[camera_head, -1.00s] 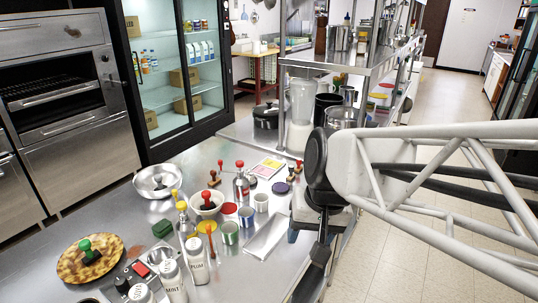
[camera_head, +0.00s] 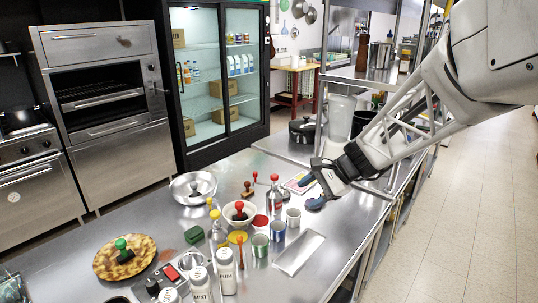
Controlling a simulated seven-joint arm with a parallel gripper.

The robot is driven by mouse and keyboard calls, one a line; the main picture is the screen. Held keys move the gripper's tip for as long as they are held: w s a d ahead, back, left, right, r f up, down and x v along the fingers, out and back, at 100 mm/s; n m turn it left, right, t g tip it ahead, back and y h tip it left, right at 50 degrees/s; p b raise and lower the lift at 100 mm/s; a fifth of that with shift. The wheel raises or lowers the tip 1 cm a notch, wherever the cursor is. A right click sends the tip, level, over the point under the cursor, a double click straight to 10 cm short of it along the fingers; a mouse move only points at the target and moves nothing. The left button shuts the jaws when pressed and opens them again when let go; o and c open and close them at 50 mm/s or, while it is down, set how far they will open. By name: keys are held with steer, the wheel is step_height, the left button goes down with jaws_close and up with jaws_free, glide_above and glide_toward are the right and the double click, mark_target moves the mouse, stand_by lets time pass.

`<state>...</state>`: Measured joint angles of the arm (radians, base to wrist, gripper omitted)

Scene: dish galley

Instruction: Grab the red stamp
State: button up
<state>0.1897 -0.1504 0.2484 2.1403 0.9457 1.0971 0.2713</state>
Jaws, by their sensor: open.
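A red-knobbed stamp (camera_head: 239,208) with a dark base sits in a white bowl (camera_head: 230,220) in the middle of the steel counter. Another red-knobbed stamp with a brown base (camera_head: 247,188) stands on the counter behind the bowl. A further red knob (camera_head: 255,174) shows farther back. I cannot tell which one is meant. My gripper (camera_head: 309,193) is open and empty, its blue-tipped fingers above the counter to the right of the bowl and of a red-topped steel bottle (camera_head: 274,201). It partly hides the counter and items behind it.
Near the bowl stand several cups (camera_head: 277,230), a yellow-topped bottle (camera_head: 216,233) and shakers (camera_head: 226,270). A metal bowl (camera_head: 193,187) is behind left. A green stamp (camera_head: 122,249) sits on a patterned plate (camera_head: 140,262). A pale tray (camera_head: 299,252) lies front right.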

steer(key=w+d+f+m+t, duration=0.4)
steer(key=w+d+f+m, duration=0.2)
steer(key=w, duration=0.4)
steer(key=w+d+f+m+t+y, duration=0.1)
steer(key=w+d+f+m+t, duration=0.3)
steer(key=w+d, duration=0.5)
steer(key=w+d+f+m+t, duration=0.4)
steer(key=w+d+f+m, duration=0.3)
steer(key=w, duration=0.5)
steer(key=shift+w+d+f+m+y, duration=0.15)
steer(key=shift+w+d+f+m, duration=0.1)
steer(key=shift+f, duration=0.25)
steer(key=shift+w+d+f+m+y, duration=0.15)
steer(key=shift+d+f, duration=0.1)
steer(key=shift+f, duration=0.2)
steer(key=shift+x, duration=1.3)
steer(key=shift+x, duration=2.6)
